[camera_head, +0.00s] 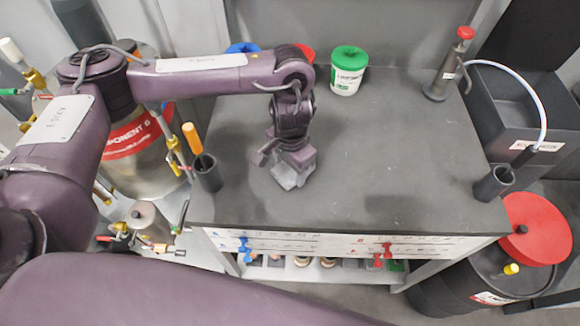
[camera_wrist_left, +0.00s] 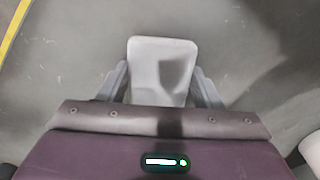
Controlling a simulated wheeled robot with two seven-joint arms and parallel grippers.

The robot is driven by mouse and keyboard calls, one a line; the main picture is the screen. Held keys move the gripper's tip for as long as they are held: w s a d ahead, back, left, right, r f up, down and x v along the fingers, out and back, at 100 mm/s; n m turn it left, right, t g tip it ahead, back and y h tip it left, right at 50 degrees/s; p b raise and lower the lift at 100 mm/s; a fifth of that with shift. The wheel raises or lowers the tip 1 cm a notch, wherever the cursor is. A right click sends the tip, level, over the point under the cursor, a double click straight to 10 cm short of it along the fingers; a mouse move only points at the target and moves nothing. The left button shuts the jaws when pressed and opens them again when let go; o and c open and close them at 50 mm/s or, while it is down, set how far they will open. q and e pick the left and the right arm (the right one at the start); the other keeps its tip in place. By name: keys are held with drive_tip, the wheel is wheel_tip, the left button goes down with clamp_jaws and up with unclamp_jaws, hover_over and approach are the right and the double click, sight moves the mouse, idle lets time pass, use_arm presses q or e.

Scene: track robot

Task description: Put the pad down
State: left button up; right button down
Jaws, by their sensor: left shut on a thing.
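My left gripper (camera_head: 291,176) is over the left-middle part of the dark grey table top (camera_head: 400,150), pointing down. In the left wrist view the gripper (camera_wrist_left: 163,92) is shut on a pale grey pad (camera_wrist_left: 160,60), with one finger at each side of it. In the head view a small part of the pad (camera_head: 292,180) shows under the gripper, close to the table top. I cannot tell whether the pad touches the table. My right gripper is not in view.
A green-lidded tub (camera_head: 348,72) stands at the back of the table. A red-topped dispenser (camera_head: 447,70) is at the back right. Dark cup holders sit at the left (camera_head: 208,174) and right (camera_head: 494,184) front corners. The table's middle and right are clear.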

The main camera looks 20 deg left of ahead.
sight(291, 170)
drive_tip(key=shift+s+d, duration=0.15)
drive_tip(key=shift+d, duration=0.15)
use_arm(q)
drive_tip(key=o, duration=1)
drive_tip(key=shift+o, duration=0.2)
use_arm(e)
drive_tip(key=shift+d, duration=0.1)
use_arm(q)
wheel_tip(291, 170, up, 12)
drive_tip(key=p, duration=0.1)
drive_tip(key=shift+r+p, duration=0.15)
drive_tip(key=shift+p, duration=0.15)
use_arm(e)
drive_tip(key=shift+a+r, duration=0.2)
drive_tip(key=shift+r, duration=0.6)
use_arm(q)
drive_tip(key=shift+d, duration=0.1)
